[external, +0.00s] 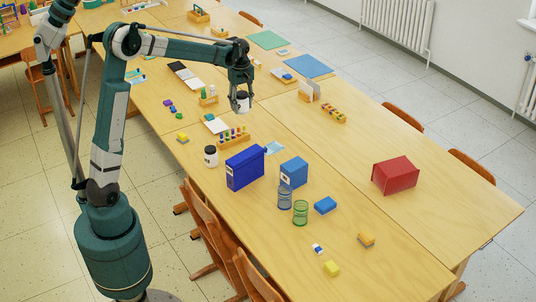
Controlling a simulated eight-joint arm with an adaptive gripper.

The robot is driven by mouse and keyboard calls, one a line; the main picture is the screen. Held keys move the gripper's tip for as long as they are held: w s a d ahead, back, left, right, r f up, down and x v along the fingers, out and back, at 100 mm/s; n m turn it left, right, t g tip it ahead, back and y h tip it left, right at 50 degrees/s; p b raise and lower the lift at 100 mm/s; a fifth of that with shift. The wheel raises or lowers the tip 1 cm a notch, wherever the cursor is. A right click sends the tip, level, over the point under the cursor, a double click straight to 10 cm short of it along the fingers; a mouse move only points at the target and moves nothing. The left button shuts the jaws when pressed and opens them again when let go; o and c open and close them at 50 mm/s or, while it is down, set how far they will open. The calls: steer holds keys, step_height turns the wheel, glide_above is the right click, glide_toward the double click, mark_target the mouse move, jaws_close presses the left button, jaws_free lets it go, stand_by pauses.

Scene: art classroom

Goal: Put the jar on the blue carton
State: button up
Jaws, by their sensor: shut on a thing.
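My gripper (241,96) is shut on a small whitish jar (243,105), held in the air above the table's middle. The fingers hide part of this jar. A second white jar (210,157) with a dark lid stands upright on the table at the left. A dark blue carton (245,169) with a pale label stands to the right of that second jar. A smaller, lighter blue carton (294,171) stands further right. Both cartons are below my gripper in the picture. Nothing shows on top of either one.
A blue glass (284,198) and a green glass (300,213) stand in front of the lighter carton. A wooden rack (233,138) with coloured pieces is behind the dark carton. A red box (395,176) stands at the right.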

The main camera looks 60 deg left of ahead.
steer(key=w+d+p, duration=0.3)
steer(key=d, duration=0.4)
steer(key=w+d+p, duration=0.2)
steer(key=w+d, duration=0.1)
steer(key=d, duration=0.5)
steer(key=p, duration=0.5)
glide_above(294, 164)
steer(key=shift+m, duration=0.4)
steer(key=shift+w+f, duration=0.15)
steer(key=shift+f, duration=2.35)
steer(key=shift+f, duration=0.1)
steer(key=shift+a+f, duration=0.1)
steer(key=shift+f, duration=2.95)
steer(key=shift+f, duration=0.1)
steer(key=shift+f, duration=1.75)
steer(key=shift+f, duration=0.15)
